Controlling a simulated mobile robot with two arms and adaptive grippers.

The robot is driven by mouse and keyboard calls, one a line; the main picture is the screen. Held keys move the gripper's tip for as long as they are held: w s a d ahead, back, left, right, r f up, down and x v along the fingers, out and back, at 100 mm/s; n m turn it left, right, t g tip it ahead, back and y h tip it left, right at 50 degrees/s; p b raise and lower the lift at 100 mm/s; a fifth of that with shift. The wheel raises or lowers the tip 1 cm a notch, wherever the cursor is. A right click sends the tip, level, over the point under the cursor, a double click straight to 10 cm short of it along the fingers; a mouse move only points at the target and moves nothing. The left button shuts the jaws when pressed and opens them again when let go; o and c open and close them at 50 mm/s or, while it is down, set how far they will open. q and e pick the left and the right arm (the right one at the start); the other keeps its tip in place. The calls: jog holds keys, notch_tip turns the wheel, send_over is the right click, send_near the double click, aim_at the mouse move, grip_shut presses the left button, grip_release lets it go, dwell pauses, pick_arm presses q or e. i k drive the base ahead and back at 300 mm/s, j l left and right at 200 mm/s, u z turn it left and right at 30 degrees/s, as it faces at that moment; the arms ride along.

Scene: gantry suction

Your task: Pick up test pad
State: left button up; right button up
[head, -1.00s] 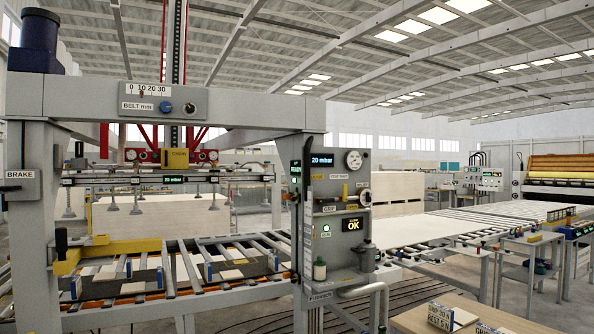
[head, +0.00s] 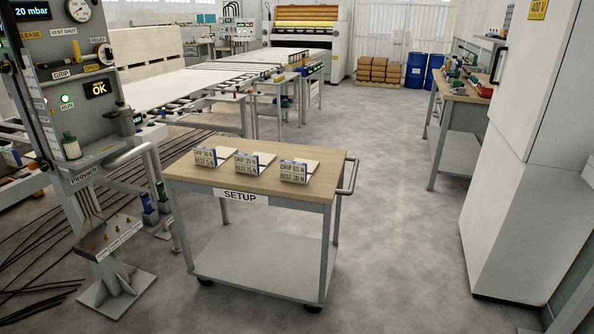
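Three small pieces stand in a row on the wooden top of the SETUP cart (head: 190,174). Each has a tan label with GRIP and REST values on its front and bluish and pale parts behind it. They are the left piece (head: 205,157), the middle piece (head: 246,163) and the right piece (head: 293,172). The fine print is too small to read surely. No label reads "test pad", so I cannot tell which of them it is. Neither of my grippers is in view.
A control post (head: 100,150) with gauge and handles stands left of the cart, cables on the floor beside it. A white cabinet (head: 525,170) and a workbench (head: 462,90) are at the right. The floor (head: 395,240) between cart and cabinet is clear.

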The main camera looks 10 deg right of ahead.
aim_at(299, 171)
jog(key=i+l, duration=0.15)
jog(key=i, duration=0.25)
jog(key=i+l, duration=0.1)
jog(key=i, duration=0.35)
jog(key=i+l+u, duration=0.1)
jog(key=i, duration=0.3)
